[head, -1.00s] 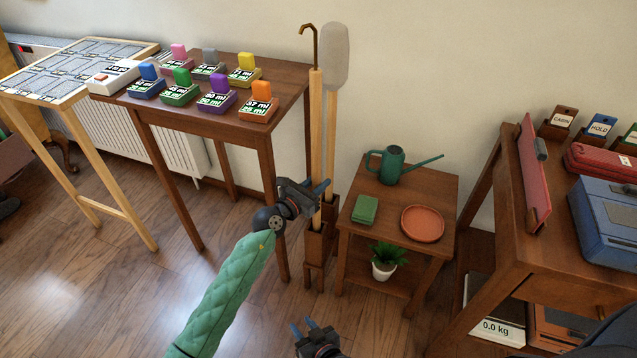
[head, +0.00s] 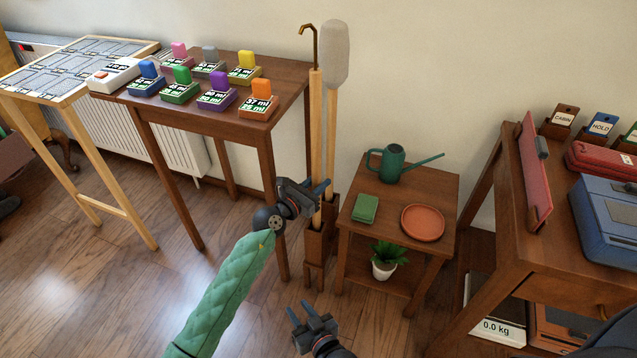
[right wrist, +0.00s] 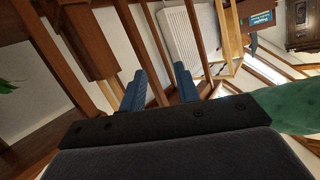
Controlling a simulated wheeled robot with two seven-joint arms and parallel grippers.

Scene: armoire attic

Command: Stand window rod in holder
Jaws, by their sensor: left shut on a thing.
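The window rod (head: 315,125), a pale wooden pole with a brass hook on top, stands nearly upright near the wall. My left gripper (head: 321,188) is shut on its lower part. The rod's lower end meets the front wooden box of the holder (head: 314,246); it appears to be inside the box, but the tip is hidden. My right gripper (head: 299,309) is open and empty, low in front of the holder. Its two blue fingers also show apart in the right wrist view (right wrist: 160,88).
A long-handled pole with a pale padded head (head: 335,55) stands just behind the rod. A brown table (head: 205,115) with coloured blocks is on the left. A small side table (head: 384,208) with a watering can (head: 392,165) is on the right.

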